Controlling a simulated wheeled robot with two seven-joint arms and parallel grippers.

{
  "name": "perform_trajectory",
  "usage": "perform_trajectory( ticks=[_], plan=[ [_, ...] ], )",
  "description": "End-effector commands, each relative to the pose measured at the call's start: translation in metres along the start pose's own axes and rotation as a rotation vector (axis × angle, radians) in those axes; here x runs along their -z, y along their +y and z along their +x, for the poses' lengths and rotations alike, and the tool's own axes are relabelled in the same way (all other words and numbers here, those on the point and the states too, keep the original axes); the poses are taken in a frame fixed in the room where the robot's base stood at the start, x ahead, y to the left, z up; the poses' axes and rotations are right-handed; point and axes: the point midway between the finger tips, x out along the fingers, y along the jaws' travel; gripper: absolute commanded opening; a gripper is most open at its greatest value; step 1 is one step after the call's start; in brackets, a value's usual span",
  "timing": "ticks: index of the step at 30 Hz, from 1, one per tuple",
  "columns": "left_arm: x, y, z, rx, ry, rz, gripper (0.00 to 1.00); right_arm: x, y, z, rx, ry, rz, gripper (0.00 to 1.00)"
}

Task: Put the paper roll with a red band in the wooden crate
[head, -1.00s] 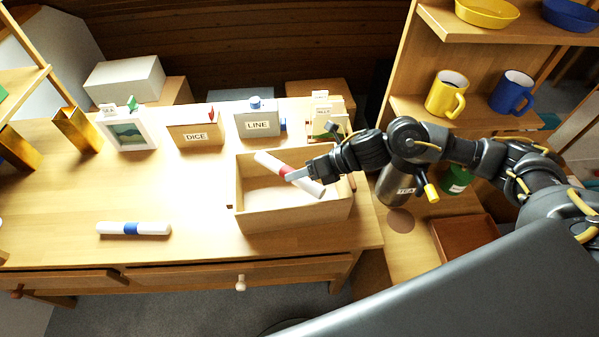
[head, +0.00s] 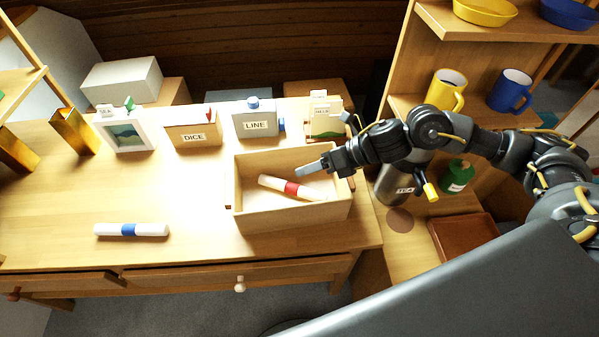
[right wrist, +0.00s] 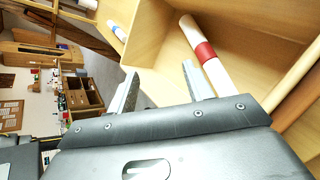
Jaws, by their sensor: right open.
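The paper roll with a red band (head: 291,188) lies inside the wooden crate (head: 290,218), slanting down to the right. In the right wrist view the red-banded roll (right wrist: 205,52) lies in the crate (right wrist: 155,30), beyond the fingers and apart from them. My right gripper (head: 308,169) is above the crate's right part, near its back wall. Its fingers (right wrist: 160,82) are open with nothing between them. My left gripper is not in view.
A paper roll with a blue band (head: 130,230) lies on the table left of the crate. A shelf with mugs (head: 447,90) stands right.

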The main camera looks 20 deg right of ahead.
Motion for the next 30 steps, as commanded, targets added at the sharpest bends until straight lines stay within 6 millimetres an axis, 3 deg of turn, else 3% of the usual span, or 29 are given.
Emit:
perform_trajectory(
  ticks=[6,12,30],
  plan=[
    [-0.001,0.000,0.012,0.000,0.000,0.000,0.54,0.002,-0.002,-0.045,0.004,-0.001,-0.002,0.51],
    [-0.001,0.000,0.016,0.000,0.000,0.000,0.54,0.001,-0.001,-0.069,0.002,-0.001,-0.001,0.51],
    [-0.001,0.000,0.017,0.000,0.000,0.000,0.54,0.000,0.000,-0.075,0.000,0.000,0.000,0.51]
  ],
)
